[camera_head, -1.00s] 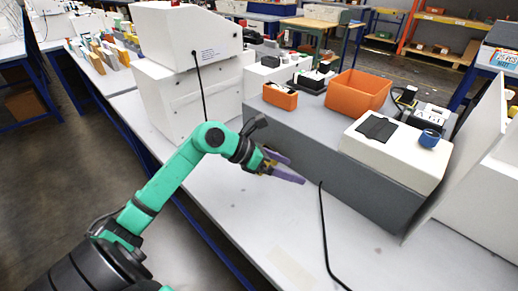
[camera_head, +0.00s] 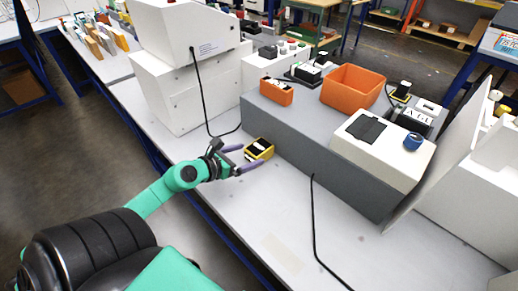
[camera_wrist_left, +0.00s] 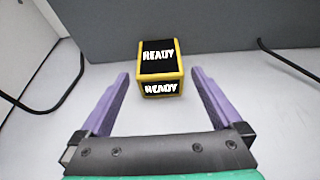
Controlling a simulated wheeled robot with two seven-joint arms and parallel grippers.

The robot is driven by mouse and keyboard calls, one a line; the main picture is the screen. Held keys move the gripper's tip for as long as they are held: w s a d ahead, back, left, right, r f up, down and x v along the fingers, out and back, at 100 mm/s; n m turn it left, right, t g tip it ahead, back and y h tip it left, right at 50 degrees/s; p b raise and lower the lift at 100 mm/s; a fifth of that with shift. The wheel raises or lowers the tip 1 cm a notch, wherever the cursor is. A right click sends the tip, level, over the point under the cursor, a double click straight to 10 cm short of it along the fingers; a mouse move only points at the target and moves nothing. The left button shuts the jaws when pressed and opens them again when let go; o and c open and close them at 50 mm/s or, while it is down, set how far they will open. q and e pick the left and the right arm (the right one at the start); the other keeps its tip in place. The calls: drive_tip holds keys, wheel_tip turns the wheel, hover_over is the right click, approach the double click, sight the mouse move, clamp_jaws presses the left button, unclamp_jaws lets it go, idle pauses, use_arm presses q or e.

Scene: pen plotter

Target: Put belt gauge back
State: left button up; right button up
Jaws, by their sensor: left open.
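A small yellow box with black faces, which I take to be the belt gauge (camera_head: 259,149), stands on the pale bench close to the front wall of the grey machine. In the left wrist view the belt gauge (camera_wrist_left: 160,69) shows READY on its top and near faces. My left gripper (camera_head: 247,157) is open and empty on its near side. In the left wrist view the purple fingers of my left gripper (camera_wrist_left: 160,76) spread wider than the gauge, and it lies centred at and beyond their tips. My right gripper is out of view.
The grey machine (camera_head: 290,130) carries a small orange bin (camera_head: 276,93), a large orange bin (camera_head: 352,88) and a white unit with a blue knob (camera_head: 413,141). Black cables (camera_head: 314,220) lie on the bench. The bench front is mostly clear.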

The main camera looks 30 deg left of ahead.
sight(263, 149)
use_arm(q)
drive_tip(key=x, duration=0.8)
drive_tip(key=shift+r, duration=0.1)
drive_tip(key=shift+c, duration=0.3)
drive_tip(key=c, duration=1.5)
